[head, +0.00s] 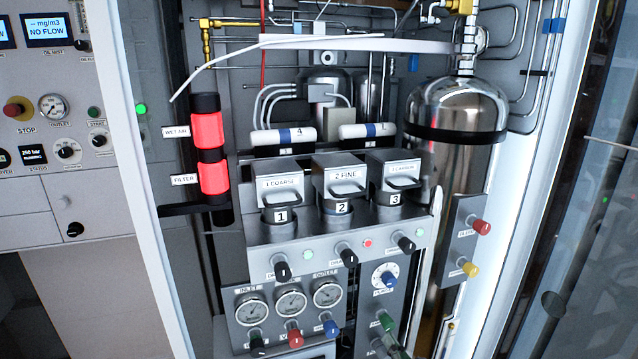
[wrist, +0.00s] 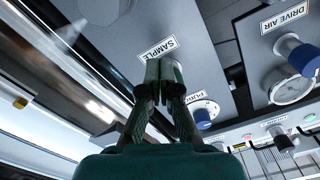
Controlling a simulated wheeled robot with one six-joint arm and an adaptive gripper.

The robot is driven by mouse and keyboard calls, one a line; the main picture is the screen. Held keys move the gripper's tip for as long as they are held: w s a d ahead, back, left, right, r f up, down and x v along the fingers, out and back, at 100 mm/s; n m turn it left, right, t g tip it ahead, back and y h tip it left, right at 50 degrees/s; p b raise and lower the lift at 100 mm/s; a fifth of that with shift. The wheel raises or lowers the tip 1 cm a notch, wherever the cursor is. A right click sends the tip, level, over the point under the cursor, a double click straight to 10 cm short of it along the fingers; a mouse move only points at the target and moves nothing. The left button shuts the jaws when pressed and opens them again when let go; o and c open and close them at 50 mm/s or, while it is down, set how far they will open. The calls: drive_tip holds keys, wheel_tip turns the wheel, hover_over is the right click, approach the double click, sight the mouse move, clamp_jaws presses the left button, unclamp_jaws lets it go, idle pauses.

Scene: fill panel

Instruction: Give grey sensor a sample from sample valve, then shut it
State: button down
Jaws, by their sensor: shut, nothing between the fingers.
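The SAMPLE label (wrist: 158,49) shows on the grey panel in the wrist view, just past my fingertips. My gripper (wrist: 165,78) is shut with nothing held, its fingers together in front of the panel below that label. The fingers hide what lies behind them, so I cannot tell whether they touch the sample valve. In the head view a green knob (head: 385,321) shows at the lower right of the panel, below the blue PURGE knob. The grey sensor cannot be told for certain; an oil mist display (head: 47,29) at upper left reads "-- mg/m3 NO FLOW".
The blue PURGE knob (wrist: 203,118) is close by my fingers, and the DRIVE AIR knob (wrist: 297,52) is at right. The filter housings (head: 338,185) stand above several black drain knobs. A steel cylinder (head: 455,110) and red and yellow knobs (head: 470,268) are at right.

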drive_tip(key=v, duration=0.5)
drive_tip(key=shift+s, duration=0.35)
drive_tip(key=shift+f, duration=0.1)
drive_tip(key=s+f+m+g+h, duration=0.1)
drive_tip(key=s+f+h, duration=0.3)
drive_tip(key=s, duration=0.9)
drive_tip(key=s+f+g+h, duration=0.1)
drive_tip(key=s+f, duration=0.6)
drive_tip(key=s, duration=0.6)
drive_tip(key=s+r+n, duration=0.1)
drive_tip(key=s+r, duration=0.5)
drive_tip(key=s, duration=0.5)
drive_tip(key=s+r+n, duration=0.2)
drive_tip(key=s+r, duration=0.4)
drive_tip(key=s, duration=0.6)
drive_tip(key=shift+s+a+h, duration=0.2)
drive_tip(key=shift+a+h, duration=0.1)
drive_tip(key=shift+a, duration=0.05)
